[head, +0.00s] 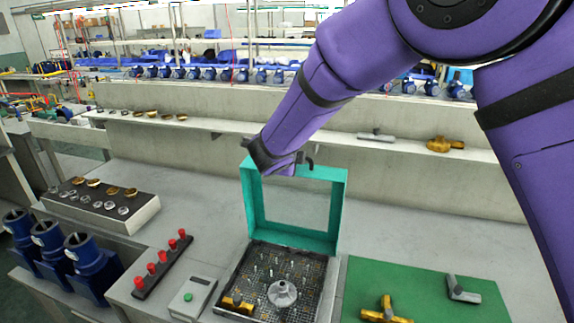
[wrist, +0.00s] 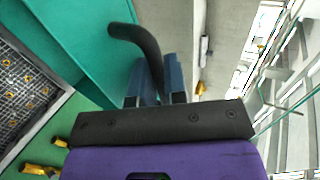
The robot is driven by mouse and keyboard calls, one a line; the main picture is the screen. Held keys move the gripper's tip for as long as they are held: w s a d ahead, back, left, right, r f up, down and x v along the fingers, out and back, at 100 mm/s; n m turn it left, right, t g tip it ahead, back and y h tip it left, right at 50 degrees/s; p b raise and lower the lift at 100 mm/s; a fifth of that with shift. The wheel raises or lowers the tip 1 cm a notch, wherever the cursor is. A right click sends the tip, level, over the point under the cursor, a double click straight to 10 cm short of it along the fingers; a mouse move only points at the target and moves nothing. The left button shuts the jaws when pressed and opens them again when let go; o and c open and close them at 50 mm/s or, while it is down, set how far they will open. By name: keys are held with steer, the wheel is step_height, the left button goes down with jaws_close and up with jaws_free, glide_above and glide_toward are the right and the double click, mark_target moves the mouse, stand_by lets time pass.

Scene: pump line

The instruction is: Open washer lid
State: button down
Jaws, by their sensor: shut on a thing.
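The washer lid (head: 338,205) is a teal frame standing up at the back of the washer in the head view. Its teal panel also fills the upper left of the wrist view (wrist: 85,35). The lid has a black bent handle (wrist: 135,35), and my gripper (wrist: 156,72) is shut on it with blue fingers. In the head view my gripper (head: 298,160) is at the lid's top edge, and the fingers are partly hidden. The washer's basket (head: 262,262) is a dark mesh tray, uncovered, holding a round metal part, a brass part and small pegs.
A green mat (head: 440,292) with a brass fitting and a grey fitting lies right of the washer. A control box with a green button (head: 193,297), a rack of red knobs (head: 160,270) and blue pump housings (head: 88,262) stand left. A shelf (head: 330,136) runs behind.

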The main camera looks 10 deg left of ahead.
steer(key=shift+w, duration=0.4)
steer(key=c, duration=1.2)
jaws_free()
steer(key=shift+f, duration=0.1)
steer(key=shift+s, duration=0.15)
steer(key=shift+s, duration=0.2)
steer(key=v, duration=1)
steer(key=shift+r, duration=0.35)
